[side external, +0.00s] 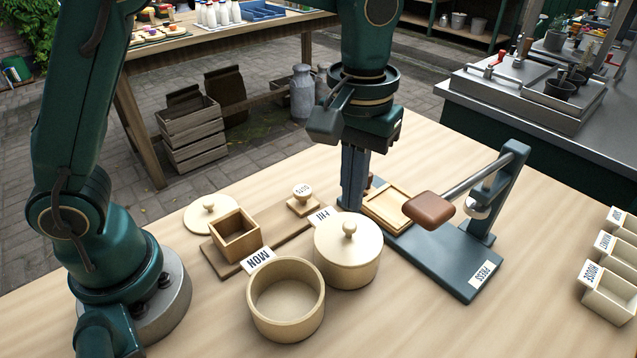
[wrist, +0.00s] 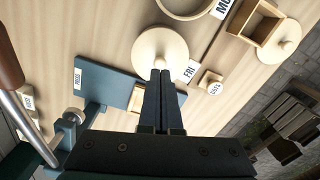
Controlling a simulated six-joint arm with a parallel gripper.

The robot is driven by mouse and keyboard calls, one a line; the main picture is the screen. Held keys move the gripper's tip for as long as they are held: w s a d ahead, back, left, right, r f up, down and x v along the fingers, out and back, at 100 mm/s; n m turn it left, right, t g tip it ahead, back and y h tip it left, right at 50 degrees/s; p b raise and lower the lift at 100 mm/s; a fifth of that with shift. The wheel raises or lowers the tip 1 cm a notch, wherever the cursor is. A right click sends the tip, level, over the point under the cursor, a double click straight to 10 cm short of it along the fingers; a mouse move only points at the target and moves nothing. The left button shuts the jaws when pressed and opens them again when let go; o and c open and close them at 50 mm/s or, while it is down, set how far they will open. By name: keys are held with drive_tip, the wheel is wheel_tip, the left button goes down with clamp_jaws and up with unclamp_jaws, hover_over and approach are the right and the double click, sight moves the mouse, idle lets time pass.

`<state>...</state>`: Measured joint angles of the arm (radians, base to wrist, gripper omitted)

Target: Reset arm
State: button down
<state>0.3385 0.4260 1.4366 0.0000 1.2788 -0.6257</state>
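My gripper (side external: 350,208) points down behind the lidded FRI pot and beside the press. In the wrist view its two fingers (wrist: 161,73) lie together with nothing visible between them. The round FRI pot (side external: 348,262) has its knobbed lid on. In the wrist view its lid (wrist: 153,46) is just beyond the fingertips, and its knob is partly covered by them. The side view shows no contact between the fingers and the pot.
The blue-grey press (side external: 440,262) with its brown-handled lever (side external: 430,207) stands at right. The open MON pot (side external: 286,308), a square wooden box (side external: 237,236), a loose round lid (side external: 211,214) and a small knobbed block (side external: 303,200) are nearby. Labelled bins (side external: 609,294) line the right edge.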

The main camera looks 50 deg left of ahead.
sight(350, 225)
drive_tip(key=shift+f, duration=1)
drive_tip(key=shift+f, duration=0.7)
drive_tip(key=shift+r, duration=0.1)
wheel_tip(350, 225, up, 7)
idle(0.8)
